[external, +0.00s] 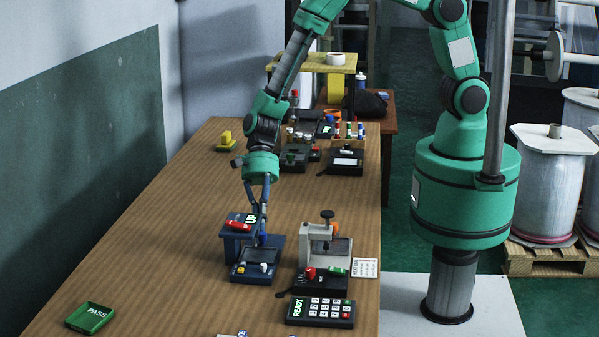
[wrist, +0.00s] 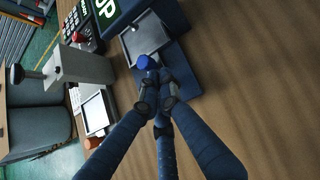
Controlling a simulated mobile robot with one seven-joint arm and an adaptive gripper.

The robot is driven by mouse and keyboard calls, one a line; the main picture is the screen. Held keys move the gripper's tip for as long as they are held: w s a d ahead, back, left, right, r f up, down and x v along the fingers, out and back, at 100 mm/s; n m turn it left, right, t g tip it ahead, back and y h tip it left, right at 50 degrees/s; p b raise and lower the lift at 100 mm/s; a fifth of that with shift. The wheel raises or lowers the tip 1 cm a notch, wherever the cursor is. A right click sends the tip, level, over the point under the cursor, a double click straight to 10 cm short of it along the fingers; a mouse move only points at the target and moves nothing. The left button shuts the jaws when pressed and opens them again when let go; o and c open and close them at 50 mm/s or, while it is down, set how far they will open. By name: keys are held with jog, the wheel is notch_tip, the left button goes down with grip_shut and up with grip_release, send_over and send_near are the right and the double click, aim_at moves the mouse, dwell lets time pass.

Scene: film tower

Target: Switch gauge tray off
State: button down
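The gauge tray appears to be the dark blue unit (external: 253,270) on the bench, with a lit UP sign (external: 250,219) and a red label on its raised rear part. In the wrist view, the UP sign (wrist: 105,12) and a grey metal plate (wrist: 150,40) show at the top. A blue knob (external: 263,239) is right at my gripper's tips; the knob also shows in the wrist view (wrist: 144,62). My gripper (external: 256,233) points down at the unit with its fingers drawn together. I cannot tell whether they grip the knob or only touch it.
A grey clamp-like fixture (external: 326,246) stands close to the right. A READY keypad (external: 320,311) and a black box with red and green buttons (external: 320,279) sit nearby. A green PASS tray (external: 90,318) lies at front left. The bench's left side is mostly clear.

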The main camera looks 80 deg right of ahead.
jog(key=shift+d, duration=0.45)
jog(key=d, duration=0.2)
jog(key=d+p, duration=0.1)
jog(key=shift+w+d+r, duration=0.1)
jog(key=shift+w+r, duration=0.3)
jog(key=s+p+v, duration=0.1)
jog(key=p+v, duration=0.1)
jog(key=v, duration=0.7)
jog(key=shift+w, duration=0.4)
